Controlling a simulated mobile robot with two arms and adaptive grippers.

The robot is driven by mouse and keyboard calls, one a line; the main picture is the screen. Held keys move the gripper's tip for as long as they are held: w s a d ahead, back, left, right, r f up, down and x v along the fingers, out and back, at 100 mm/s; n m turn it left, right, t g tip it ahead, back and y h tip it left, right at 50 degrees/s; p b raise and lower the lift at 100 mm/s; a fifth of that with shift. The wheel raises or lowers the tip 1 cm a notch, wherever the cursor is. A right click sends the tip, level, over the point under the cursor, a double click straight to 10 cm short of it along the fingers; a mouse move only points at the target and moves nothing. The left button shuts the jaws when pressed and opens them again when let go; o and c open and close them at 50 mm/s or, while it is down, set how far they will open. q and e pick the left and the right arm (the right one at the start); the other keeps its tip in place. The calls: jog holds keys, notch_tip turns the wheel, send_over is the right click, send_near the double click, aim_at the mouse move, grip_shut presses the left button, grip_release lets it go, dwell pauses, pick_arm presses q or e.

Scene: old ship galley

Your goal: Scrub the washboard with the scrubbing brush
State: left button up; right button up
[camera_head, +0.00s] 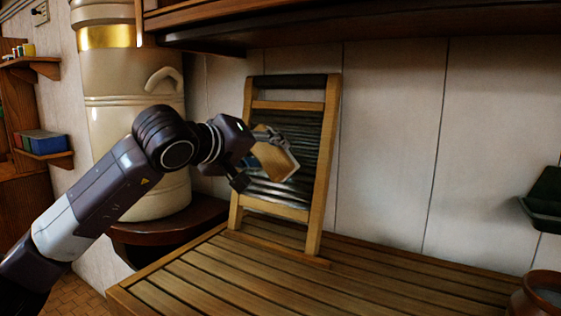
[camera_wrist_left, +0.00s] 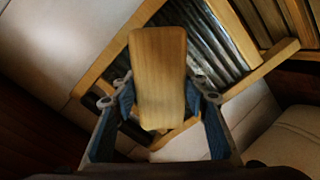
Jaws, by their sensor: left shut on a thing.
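The washboard (camera_head: 319,168) has a wooden frame and a ribbed dark metal panel. It leans upright against the pale wall at the back of the slatted wooden counter. It also shows in the left wrist view (camera_wrist_left: 221,38), behind the brush. My left gripper (camera_head: 269,148) is shut on the scrubbing brush (camera_head: 277,161), in front of the metal panel. In the left wrist view the brush (camera_wrist_left: 158,75) shows its plain wooden back between the two fingers (camera_wrist_left: 160,103). Its bristles are hidden, so I cannot tell whether they touch the panel. My right gripper is not in view.
The slatted counter (camera_head: 400,285) is mostly clear in front of the washboard. A large cream container (camera_head: 135,110) stands at the left. A dark wooden shelf (camera_head: 350,22) overhangs above. A brown pot (camera_head: 540,296) stands at the right front, below a dark green tray (camera_head: 543,213).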

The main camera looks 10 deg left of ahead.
pick_arm(q)
jog(key=shift+c, duration=0.6)
notch_tip(320, 180, up, 6)
jog(key=p, duration=0.6)
jog(key=shift+w+d+f, duration=0.1)
jog(key=shift+d+f, duration=0.05)
jog(key=shift+f, duration=0.05)
jog(key=shift+d+f+n+p, duration=0.15)
jog(key=shift+f+n+p, duration=0.05)
jog(key=shift+n+p, duration=0.25)
jog(key=w+a+f+n+p, duration=0.1)
jog(key=p, duration=0.1)
jog(key=w+a+f+n+h+p, duration=0.1)
jog(key=a+f+n+p, duration=0.1)
jog(key=shift+w+a+f+n+g, duration=0.1)
jog(key=shift+w+a+n+g, duration=0.15)
jog(key=shift+w+g, duration=0.15)
jog(key=a+f+n+y+p, duration=0.1)
jog(key=a+f+n+p, duration=0.35)
jog(key=a+f, duration=0.3)
jog(key=w+d, duration=0.1)
jog(key=w, duration=0.5)
jog(key=shift+d+f+t+b, duration=0.25)
jog(key=shift+f+t+b, duration=0.15)
jog(key=shift+f, duration=0.05)
